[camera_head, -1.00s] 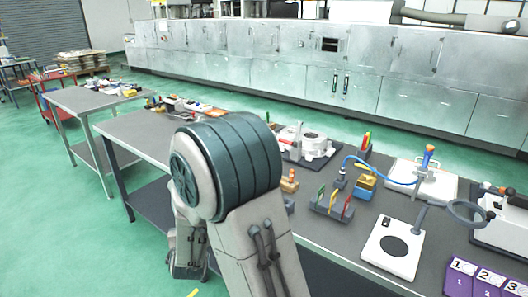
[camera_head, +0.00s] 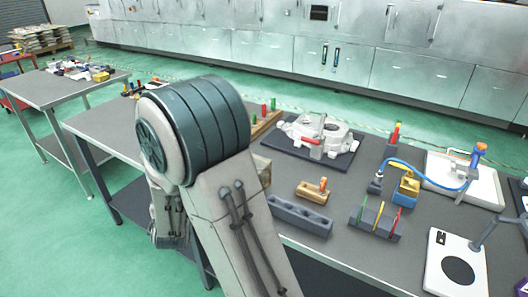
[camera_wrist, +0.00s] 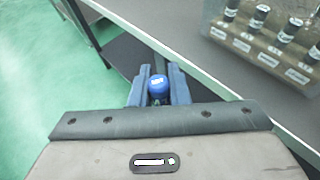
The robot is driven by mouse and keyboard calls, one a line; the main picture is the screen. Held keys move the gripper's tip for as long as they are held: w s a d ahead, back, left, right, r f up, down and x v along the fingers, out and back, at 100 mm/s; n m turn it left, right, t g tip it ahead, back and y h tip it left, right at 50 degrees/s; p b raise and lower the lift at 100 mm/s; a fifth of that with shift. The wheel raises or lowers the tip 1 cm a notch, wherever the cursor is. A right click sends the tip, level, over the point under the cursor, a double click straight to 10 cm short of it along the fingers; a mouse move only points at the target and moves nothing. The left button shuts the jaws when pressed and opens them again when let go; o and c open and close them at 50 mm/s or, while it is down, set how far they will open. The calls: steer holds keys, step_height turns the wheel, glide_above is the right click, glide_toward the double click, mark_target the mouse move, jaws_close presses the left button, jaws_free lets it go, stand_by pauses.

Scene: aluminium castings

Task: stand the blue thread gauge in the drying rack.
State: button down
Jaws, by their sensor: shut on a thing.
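In the wrist view my gripper (camera_wrist: 158,92) is shut on the blue thread gauge (camera_wrist: 158,84), whose round blue top with a small white mark shows between the two fingers. The rest of the gauge is hidden. The gripper is over the table's front edge, with the dark lower shelf and green floor behind. In the head view my arm hides the gripper and the gauge. A grey slotted rack (camera_head: 367,230) holds upright green, yellow and red pieces. A grey block with round holes (camera_head: 300,219) lies left of it, empty. I cannot tell which is the drying rack.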

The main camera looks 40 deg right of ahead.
steer(key=s+d+r+m+g+h+p, duration=0.2)
steer(key=s+d+m+g+h+p, duration=0.1)
steer(key=d, duration=0.6)
steer(key=s+d+r+m+g+h+p, duration=0.3)
steer(key=s+d+m+g+p, duration=0.1)
steer(key=d, duration=0.4)
steer(key=s+d+r+m+g+h+p, duration=0.3)
steer(key=s+d+m+g+p, duration=0.1)
steer(key=d, duration=0.5)
steer(key=shift+s+d+m+p, duration=0.35)
steer(key=shift+s+m+p, duration=0.3)
steer(key=shift+s+m, duration=0.25)
steer(key=shift+a+b, duration=0.1)
steer(key=shift+b, duration=0.2)
step_height(320, 180, down, 6)
steer(key=b, duration=0.5)
steer(key=shift+r, duration=0.15)
steer(key=shift+b, duration=0.7)
steer(key=shift+f+b, duration=0.45)
steer(key=shift+b, duration=0.05)
